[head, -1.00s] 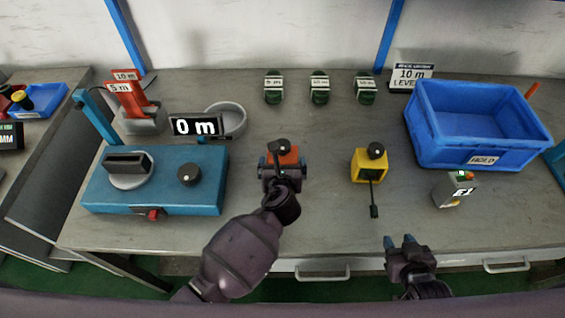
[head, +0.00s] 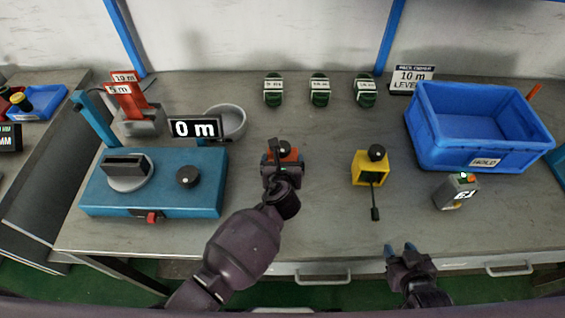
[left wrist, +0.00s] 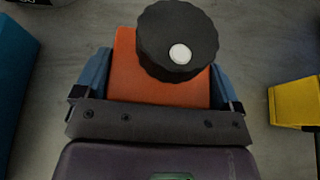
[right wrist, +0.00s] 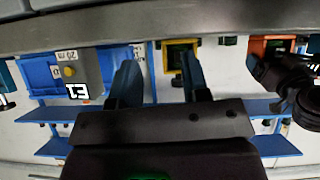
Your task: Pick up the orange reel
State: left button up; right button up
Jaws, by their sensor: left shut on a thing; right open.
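The orange reel (head: 290,153) is a small orange block with a black knob on top, at the middle of the bench. It also shows in the left wrist view (left wrist: 135,75), between two blue fingers. My left gripper (head: 283,160) is shut on the orange reel, with one finger on each side of it. I cannot tell whether the reel still touches the bench. My right gripper (head: 402,249) is open and empty at the bench's front edge. In the right wrist view its fingers (right wrist: 160,82) stand apart with nothing between them.
A yellow reel (head: 367,167) with a black handle stands to the right. A blue machine (head: 205,190) with a "0 m" display is at left. A blue bin (head: 435,153) and a small grey device (head: 447,194) are at right. Several green coils (head: 320,90) stand at the back.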

pick_arm(q)
jog(key=shift+r, duration=0.25)
pick_arm(e)
jog(key=shift+w+r, duration=0.15)
pick_arm(q)
notch_tip(320, 180, up, 10)
jog(key=p, duration=0.3)
jog(key=shift+r, duration=0.2)
pick_arm(e)
jog(key=r, duration=0.4)
jog(key=shift+w+r, duration=0.15)
jog(key=shift+w, duration=0.25)
pick_arm(q)
notch_tip(320, 180, up, 9)
jog(key=p, duration=0.1)
jog(key=shift+p, duration=0.4)
pick_arm(e)
jog(key=shift+s+r, duration=0.15)
jog(key=shift+s, duration=0.35)
pick_arm(q)
jog(key=shift+r, duration=0.1)
pick_arm(e)
jog(key=shift+w+r, duration=0.1)
pick_arm(q)
jog(key=o, duration=0.4)
jog(key=c, duration=0.3)
pick_arm(e)
jog(key=shift+w, duration=0.1)
